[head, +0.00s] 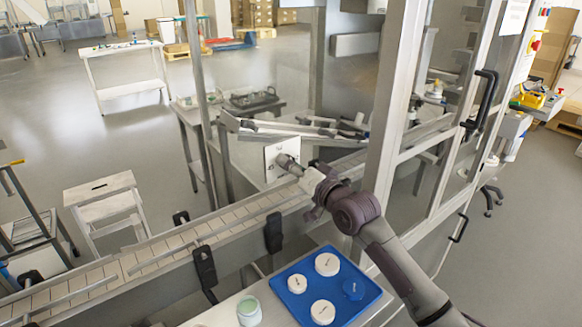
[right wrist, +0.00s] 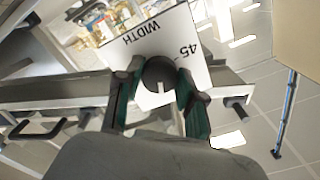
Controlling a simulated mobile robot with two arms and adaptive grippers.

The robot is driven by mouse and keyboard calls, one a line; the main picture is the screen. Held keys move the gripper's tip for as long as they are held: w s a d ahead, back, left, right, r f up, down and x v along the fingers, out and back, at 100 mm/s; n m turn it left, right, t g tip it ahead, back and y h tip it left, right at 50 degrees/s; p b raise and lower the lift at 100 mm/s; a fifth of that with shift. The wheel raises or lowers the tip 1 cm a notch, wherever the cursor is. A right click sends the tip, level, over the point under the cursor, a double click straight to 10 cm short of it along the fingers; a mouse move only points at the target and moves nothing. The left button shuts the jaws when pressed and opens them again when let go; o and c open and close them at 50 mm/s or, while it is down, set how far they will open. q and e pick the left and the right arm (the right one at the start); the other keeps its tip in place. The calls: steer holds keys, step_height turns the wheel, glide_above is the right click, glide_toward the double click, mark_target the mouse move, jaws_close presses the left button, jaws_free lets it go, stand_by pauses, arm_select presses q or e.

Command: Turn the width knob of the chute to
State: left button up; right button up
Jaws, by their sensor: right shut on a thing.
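A white plate (head: 272,158) is mounted at the chute (head: 285,133) above the far side of the conveyor. In the right wrist view the plate (right wrist: 165,38) carries the word WIDTH and the number 45. A round dark grey knob (right wrist: 158,72) with a pale pointer line sits on the plate's near edge in that view. My right gripper (right wrist: 158,86) is shut on the knob, one finger on each side. In the head view the right gripper (head: 291,166) reaches over the conveyor to the plate and covers most of the knob. My left gripper is not in view.
The conveyor (head: 160,255) runs below my right arm. A blue tray (head: 370,297) with several lids and a jar (head: 249,310) stand in front. A metal frame post (head: 392,110) rises close to the right arm. A white step stool (head: 105,205) stands behind the conveyor.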

steer(key=shift+n, duration=3.5)
steer(key=o, duration=1.1)
steer(key=shift+o, duration=0.2)
steer(key=v, duration=1.2)
steer(key=shift+f, duration=0.1)
